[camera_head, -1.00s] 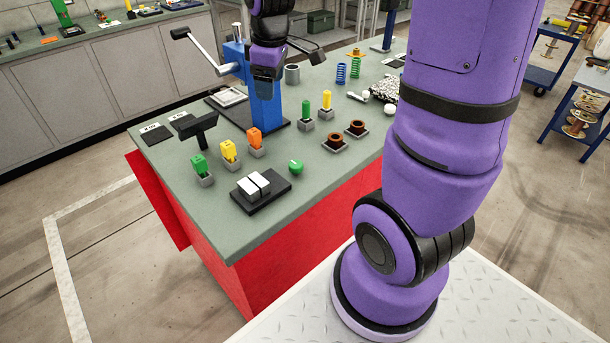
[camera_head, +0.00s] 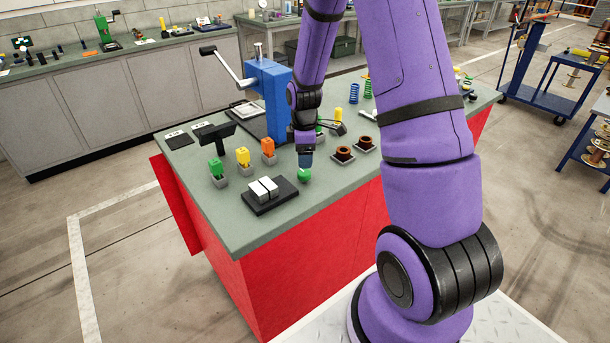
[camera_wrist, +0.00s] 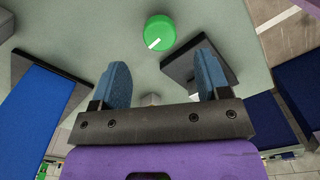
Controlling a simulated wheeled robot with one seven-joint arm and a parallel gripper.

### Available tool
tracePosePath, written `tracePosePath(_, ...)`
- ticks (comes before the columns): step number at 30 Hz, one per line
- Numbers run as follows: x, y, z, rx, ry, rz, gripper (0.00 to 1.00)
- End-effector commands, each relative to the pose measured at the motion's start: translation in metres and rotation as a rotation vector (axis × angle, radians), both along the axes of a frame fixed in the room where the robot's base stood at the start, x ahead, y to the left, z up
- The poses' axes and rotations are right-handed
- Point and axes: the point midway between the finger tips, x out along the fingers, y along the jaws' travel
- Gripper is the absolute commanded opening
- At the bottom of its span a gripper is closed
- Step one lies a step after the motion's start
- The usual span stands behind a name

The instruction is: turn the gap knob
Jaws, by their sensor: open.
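The gap knob is a round green knob with a white pointer line. It lies on the green-grey table top in the head view (camera_head: 304,175), to the right of a black block with white pieces (camera_head: 263,190). In the wrist view the knob (camera_wrist: 160,32) is just beyond the fingertips, roughly centred between them, with its white mark pointing to the lower left. My gripper (camera_head: 305,160) points down just over the knob. In the wrist view its two blue fingers (camera_wrist: 163,75) are spread apart with nothing between them.
Green, yellow and orange pieces (camera_head: 243,158) in grey holders stand left of the knob. Two brown spools (camera_head: 345,153) stand to the right. A blue press with a crank (camera_head: 268,95) rises behind.

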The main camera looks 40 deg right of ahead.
Motion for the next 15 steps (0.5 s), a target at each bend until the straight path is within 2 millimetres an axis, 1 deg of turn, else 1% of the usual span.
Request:
tracePosePath(1,-0.001,0.000,-0.010,0.001,0.004,-0.001,0.69)
tracePosePath(3,-0.001,0.000,-0.023,0.001,0.004,-0.002,0.69)
tracePosePath(7,-0.001,0.000,-0.044,0.000,0.004,-0.002,0.69)
tracePosePath(10,0.000,0.000,-0.057,0.000,0.002,-0.002,0.69)
tracePosePath(15,0.000,0.000,-0.071,0.000,0.000,-0.002,0.69)
